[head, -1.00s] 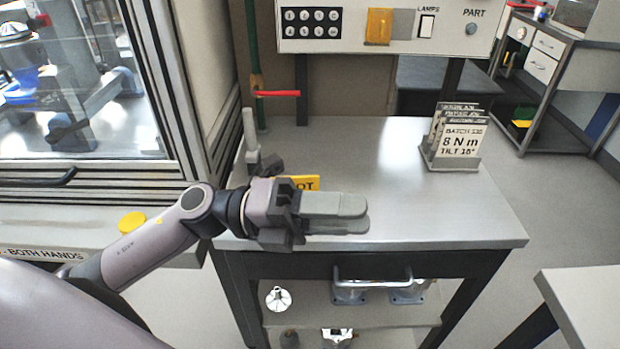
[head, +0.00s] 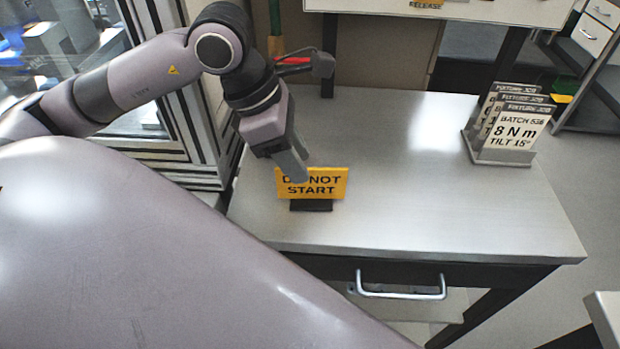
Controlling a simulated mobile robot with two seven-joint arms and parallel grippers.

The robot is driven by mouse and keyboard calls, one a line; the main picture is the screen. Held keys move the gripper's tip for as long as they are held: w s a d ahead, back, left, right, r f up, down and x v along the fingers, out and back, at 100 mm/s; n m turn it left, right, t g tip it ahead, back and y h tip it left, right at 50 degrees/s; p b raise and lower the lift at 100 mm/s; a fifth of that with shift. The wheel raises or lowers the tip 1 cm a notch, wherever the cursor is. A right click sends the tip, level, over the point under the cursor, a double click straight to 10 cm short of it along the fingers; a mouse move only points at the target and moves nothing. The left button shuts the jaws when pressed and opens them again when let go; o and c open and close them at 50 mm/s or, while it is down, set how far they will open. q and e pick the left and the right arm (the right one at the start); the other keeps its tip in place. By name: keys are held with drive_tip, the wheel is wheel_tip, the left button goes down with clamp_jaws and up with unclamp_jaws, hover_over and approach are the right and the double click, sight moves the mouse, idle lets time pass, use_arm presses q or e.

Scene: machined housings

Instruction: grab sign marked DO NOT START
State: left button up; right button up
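The yellow sign marked DO NOT START (head: 325,185) stands upright in a dark base on the grey bench top, left of its middle. My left gripper (head: 295,168) comes down from above, and its fingers reach the sign's upper left part. One fingertip lies in front of the sign and covers part of the word DO. The far finger is mostly hidden, so I cannot tell whether the fingers touch the sign or how far apart they are. My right gripper is not in view.
A rack of cards (head: 505,130) reading BATCH, 8 N m, TILT 15° stands at the bench's back right. The bench top (head: 430,205) is clear between rack and sign. A drawer handle (head: 400,288) sticks out below the front edge. A machine frame borders the left.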

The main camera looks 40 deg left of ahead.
sight(324, 197)
use_arm(q)
drive_tip(key=shift+d+p+x, duration=0.2)
drive_tip(key=shift+p+x, duration=0.1)
drive_tip(key=shift+x, duration=1.3)
drive_tip(key=shift+d+p+x, duration=0.15)
drive_tip(key=shift+p+x, duration=0.1)
drive_tip(key=shift+x, duration=1.4)
drive_tip(key=shift+w+r, duration=0.1)
clamp_jaws()
